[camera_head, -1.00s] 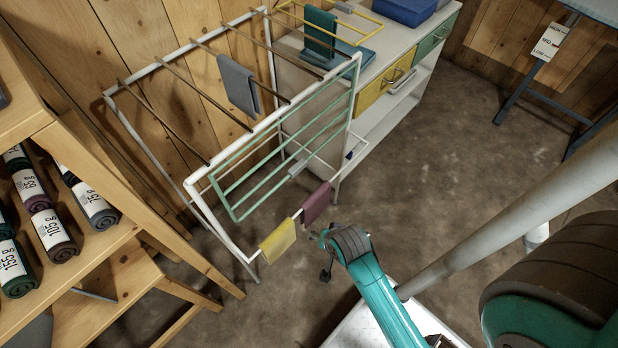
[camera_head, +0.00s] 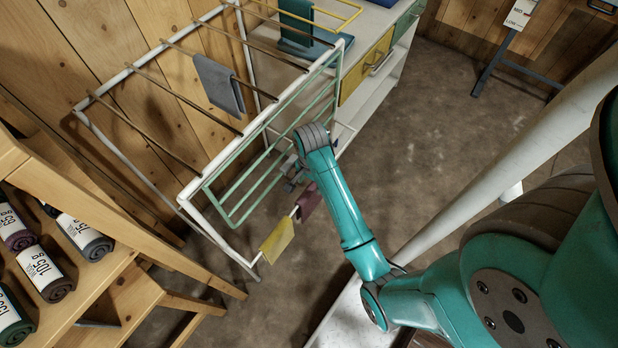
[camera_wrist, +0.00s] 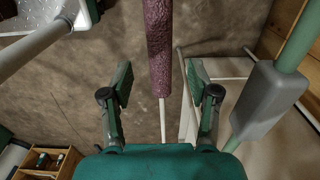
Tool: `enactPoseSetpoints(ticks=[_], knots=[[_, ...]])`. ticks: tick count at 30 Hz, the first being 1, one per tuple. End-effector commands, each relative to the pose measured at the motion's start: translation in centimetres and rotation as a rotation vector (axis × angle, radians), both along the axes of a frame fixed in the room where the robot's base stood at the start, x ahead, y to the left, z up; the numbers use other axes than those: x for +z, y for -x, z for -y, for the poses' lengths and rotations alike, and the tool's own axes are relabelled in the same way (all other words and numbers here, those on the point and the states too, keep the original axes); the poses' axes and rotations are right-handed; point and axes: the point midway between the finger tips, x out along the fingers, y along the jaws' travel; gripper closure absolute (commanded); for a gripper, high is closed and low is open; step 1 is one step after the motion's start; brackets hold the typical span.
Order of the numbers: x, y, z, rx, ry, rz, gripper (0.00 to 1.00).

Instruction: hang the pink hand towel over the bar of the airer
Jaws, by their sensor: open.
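The airer (camera_head: 192,192) has a white frame, brown bars across its top and a green rack at its front. A mauve-pink towel (camera_head: 309,203), the closest match to a pink one, hangs over the low white rail beside a yellow cloth (camera_head: 277,240). In the wrist view the towel (camera_wrist: 159,50) is seen edge-on from above, a narrow strip along the rail. My gripper (camera_wrist: 161,88) is open and empty, its fingers on either side of the rail's line in that view. In the head view my gripper (camera_head: 292,177) is partly hidden by my arm, just above the towel.
A grey cloth (camera_head: 218,85) hangs over a brown top bar. A grey block (camera_wrist: 266,98) on a green pole is close to the right finger. A wooden shelf (camera_head: 100,270) with rolled towels stands at left, a drawer cabinet (camera_head: 368,75) behind.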

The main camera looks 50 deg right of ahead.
Motion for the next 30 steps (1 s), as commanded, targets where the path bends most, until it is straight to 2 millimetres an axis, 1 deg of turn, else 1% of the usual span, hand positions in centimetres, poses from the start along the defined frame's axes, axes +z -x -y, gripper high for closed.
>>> enactPoseSetpoints(ticks=[1,9,15,21,29,30], knots=[[-0.9,0.1,-0.1,0.000,-0.002,-0.003,0.40],[-5.4,0.0,-0.1,0.001,-0.001,-0.001,0.40],[-7.6,0.0,0.0,0.002,0.000,0.000,0.40],[-8.5,0.0,0.0,0.002,0.000,0.001,0.40],[-8.6,0.0,0.0,0.002,0.001,0.002,0.40],[-8.6,0.0,0.0,0.002,0.001,0.002,0.50]])
